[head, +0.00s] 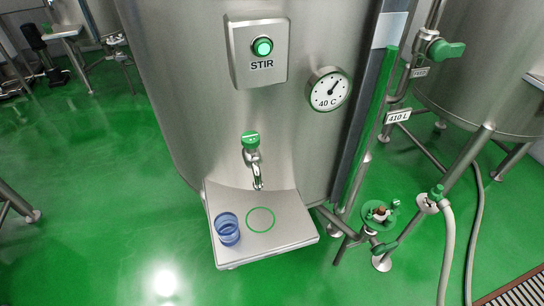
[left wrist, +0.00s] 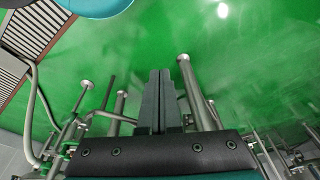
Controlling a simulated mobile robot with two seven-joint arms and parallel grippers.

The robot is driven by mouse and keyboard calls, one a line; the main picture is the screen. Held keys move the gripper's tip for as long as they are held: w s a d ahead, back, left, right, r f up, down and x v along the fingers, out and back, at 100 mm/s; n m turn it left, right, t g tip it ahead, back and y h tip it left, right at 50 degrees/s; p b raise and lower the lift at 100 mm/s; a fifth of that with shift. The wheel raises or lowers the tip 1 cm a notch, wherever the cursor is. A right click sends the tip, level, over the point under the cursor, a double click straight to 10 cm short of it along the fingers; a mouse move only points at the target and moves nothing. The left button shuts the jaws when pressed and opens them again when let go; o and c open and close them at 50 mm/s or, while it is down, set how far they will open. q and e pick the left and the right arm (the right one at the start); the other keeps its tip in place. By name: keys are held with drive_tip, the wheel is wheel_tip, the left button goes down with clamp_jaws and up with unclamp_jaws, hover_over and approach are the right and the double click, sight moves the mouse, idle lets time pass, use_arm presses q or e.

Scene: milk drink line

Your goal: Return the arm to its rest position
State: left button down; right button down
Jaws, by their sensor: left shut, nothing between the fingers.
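My left gripper (left wrist: 160,100) shows in the left wrist view with its two dark fingers together and nothing between them. It is over the green floor, with metal legs and pipes around it in the picture. It does not show in the head view. My right gripper is in neither view. In the head view a blue translucent cup (head: 228,229) stands on the left part of the steel shelf (head: 285,240), beside a green ring mark (head: 260,220). The tap (head: 252,150) with a green top hangs above the shelf.
The large steel tank (head: 200,100) carries a green STIR button (head: 262,46) and a dial (head: 328,90) marked 40 C. Pipes and a valve (head: 380,214) stand to the right, with a hose (head: 447,250). Green floor (head: 110,210) is clear at the left.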

use_arm(q)
drive_tip(key=s+a+f+b, duration=0.1)
drive_tip(key=s+f+b, duration=0.3)
drive_tip(key=s+f, duration=0.3)
drive_tip(key=s+a+f+g+b, duration=0.1)
drive_tip(key=s+f+b, duration=0.3)
drive_tip(key=f, duration=1.3)
drive_tip(key=s, duration=0.4)
drive_tip(key=shift+s+a, duration=0.25)
drive_tip(key=shift+a, duration=0.1)
